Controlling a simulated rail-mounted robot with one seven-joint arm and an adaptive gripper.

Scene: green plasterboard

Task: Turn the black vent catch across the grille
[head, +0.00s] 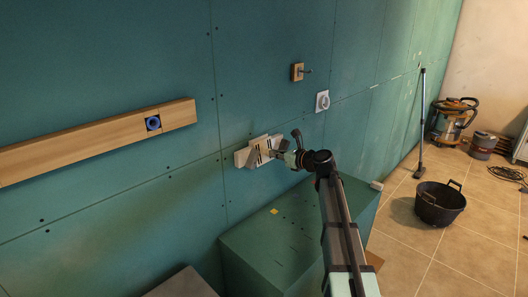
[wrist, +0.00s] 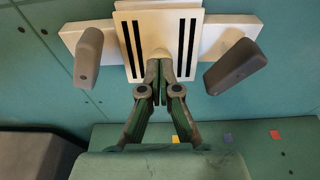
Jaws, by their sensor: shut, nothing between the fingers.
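The white vent grille (wrist: 187,15) with dark upright slots is fixed to a pale board (wrist: 218,35) on the green wall. It also shows in the head view (head: 263,143). A grey-brown lever (wrist: 88,55) sits left of the grille, nearly upright. A darker lever (wrist: 236,66) sits to its right, tilted with its upper end to the right. I cannot tell for certain which part is the black catch. My gripper (wrist: 163,98) is shut and empty, its fingertips in front of the grille's lower middle, which they partly hide. I cannot tell whether they touch it.
A green box (head: 270,240) stands against the wall below the grille. A wooden rail (head: 95,142) with a blue fitting is on the wall at left. A wooden block with a hook (head: 297,72) and a white round-knobbed plate (head: 322,101) are up to the right.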

